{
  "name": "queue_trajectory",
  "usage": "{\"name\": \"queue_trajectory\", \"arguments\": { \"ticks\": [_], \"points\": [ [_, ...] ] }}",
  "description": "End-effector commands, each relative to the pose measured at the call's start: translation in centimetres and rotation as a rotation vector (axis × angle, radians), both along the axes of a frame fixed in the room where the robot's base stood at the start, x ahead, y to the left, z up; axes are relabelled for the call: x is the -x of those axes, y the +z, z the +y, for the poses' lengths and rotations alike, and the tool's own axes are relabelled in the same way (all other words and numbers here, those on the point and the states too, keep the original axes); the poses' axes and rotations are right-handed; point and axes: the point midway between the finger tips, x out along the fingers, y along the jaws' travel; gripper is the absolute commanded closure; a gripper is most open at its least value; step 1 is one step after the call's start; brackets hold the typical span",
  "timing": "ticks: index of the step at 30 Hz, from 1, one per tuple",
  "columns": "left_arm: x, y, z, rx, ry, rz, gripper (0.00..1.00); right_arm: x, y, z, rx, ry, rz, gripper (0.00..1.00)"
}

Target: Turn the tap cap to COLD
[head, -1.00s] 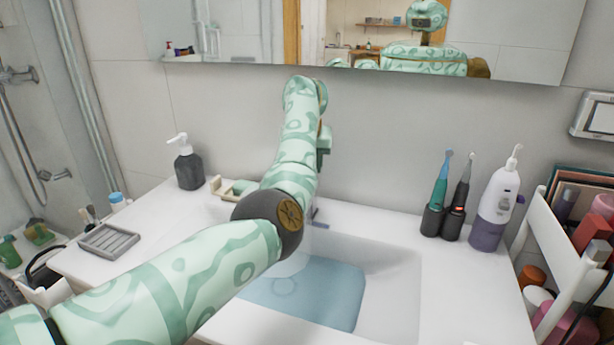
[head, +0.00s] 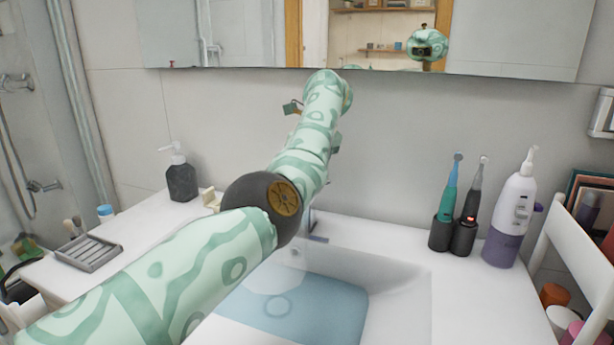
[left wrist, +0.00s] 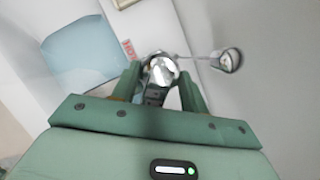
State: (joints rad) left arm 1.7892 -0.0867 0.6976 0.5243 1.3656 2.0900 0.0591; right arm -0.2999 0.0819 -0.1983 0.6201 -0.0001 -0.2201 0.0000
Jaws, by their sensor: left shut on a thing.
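The tap cap (left wrist: 162,69) is a shiny round metal piece in the left wrist view. My left gripper (left wrist: 160,76) is shut on it, with one green finger on each side. A red HOT label (left wrist: 130,49) shows just left of the cap; no COLD label can be made out. In the head view my left arm reaches over the basin towards the wall and hides the cap and most of the tap. Only a bit of the metal tap (head: 317,239) shows below the arm. My right gripper is in neither current view.
A dark soap bottle (head: 181,180) and a grey soap dish (head: 88,252) stand left. Two electric toothbrushes (head: 448,205) and a white-purple bottle (head: 512,215) stand right. A mirror (head: 500,35) hangs above.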

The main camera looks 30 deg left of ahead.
Motion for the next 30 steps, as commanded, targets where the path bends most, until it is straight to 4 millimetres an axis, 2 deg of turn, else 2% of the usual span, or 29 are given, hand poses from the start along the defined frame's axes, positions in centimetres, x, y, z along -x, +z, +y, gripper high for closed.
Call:
{"name": "queue_trajectory", "arguments": {
  "ticks": [14,15,17,26,30],
  "points": [
    [0.0,0.0,-0.1,0.003,0.015,0.001,0.97,0.1,-0.1,0.0,0.000,0.001,0.002,0.64],
    [0.0,0.0,-0.1,0.003,0.014,0.000,0.48,0.1,-0.1,0.0,0.000,0.001,0.002,0.64],
    [0.0,0.0,-0.1,0.003,0.014,0.000,0.34,0.1,-0.1,0.0,-0.001,0.001,0.003,0.64],
    [0.1,0.2,0.0,0.001,0.013,0.000,0.34,0.1,0.0,0.2,-0.003,0.001,0.001,0.64],
    [0.6,1.8,0.1,0.002,0.016,-0.004,0.34,-0.6,1.2,0.5,-0.007,-0.001,-0.015,0.64]
  ]
}}
